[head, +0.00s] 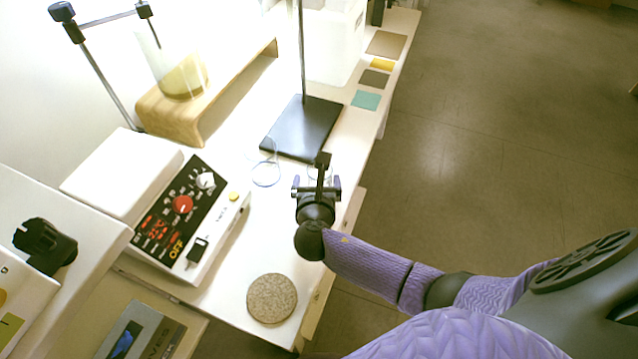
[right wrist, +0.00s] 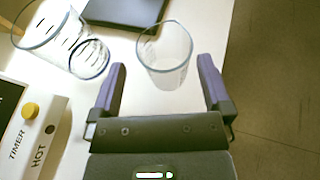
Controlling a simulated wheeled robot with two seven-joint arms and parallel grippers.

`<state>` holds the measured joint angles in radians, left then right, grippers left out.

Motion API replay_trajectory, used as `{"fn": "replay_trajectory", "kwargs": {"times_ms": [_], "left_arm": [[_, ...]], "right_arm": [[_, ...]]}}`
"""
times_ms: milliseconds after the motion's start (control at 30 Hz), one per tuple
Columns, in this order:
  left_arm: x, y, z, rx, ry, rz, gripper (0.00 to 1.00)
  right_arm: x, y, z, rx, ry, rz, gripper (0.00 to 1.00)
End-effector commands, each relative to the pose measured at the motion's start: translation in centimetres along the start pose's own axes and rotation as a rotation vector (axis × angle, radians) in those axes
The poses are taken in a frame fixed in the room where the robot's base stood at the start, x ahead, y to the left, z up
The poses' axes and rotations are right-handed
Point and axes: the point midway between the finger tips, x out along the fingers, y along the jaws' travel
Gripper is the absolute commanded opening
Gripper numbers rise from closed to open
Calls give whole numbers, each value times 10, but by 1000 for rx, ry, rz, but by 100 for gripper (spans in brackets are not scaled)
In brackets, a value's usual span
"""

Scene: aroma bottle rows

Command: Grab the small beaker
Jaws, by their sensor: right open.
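The small clear beaker (right wrist: 165,58) stands upright on the white bench in the right wrist view. A larger clear beaker with dark marks (right wrist: 48,32) is to its left; it also shows in the head view (head: 266,172). My right gripper (right wrist: 162,66) is open, its two purple fingers on either side of the small beaker in the picture, with gaps on both sides. I cannot tell how deep the beaker sits between them. In the head view my right gripper (head: 317,183) mostly hides the small beaker. My left gripper is not in view.
A black stand base (head: 303,127) with a rod lies just beyond the beakers. A hot plate with a red knob (head: 182,204) is at left. A round cork-like mat (head: 272,298) lies nearer. The bench's right edge is close to my right gripper, with open floor beyond.

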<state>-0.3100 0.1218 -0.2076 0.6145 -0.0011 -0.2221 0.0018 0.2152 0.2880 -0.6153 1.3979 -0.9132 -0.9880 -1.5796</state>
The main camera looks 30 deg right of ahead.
Motion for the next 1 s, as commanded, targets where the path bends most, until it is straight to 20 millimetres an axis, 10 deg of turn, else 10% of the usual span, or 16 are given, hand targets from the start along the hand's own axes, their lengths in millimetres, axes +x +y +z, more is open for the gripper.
{"fn": "replay_trajectory", "kwargs": {"times_ms": [233, 500, 900, 1000], "left_arm": [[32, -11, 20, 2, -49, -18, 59], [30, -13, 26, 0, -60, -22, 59], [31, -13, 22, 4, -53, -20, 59], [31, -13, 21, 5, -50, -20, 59]], "right_arm": [[48, -5, -7, 3, 2, -3, 100], [52, -5, -2, 6, 2, -2, 100], [52, -5, -2, 7, 3, -2, 15], [52, -5, -2, 7, 3, -2, 14]]}}
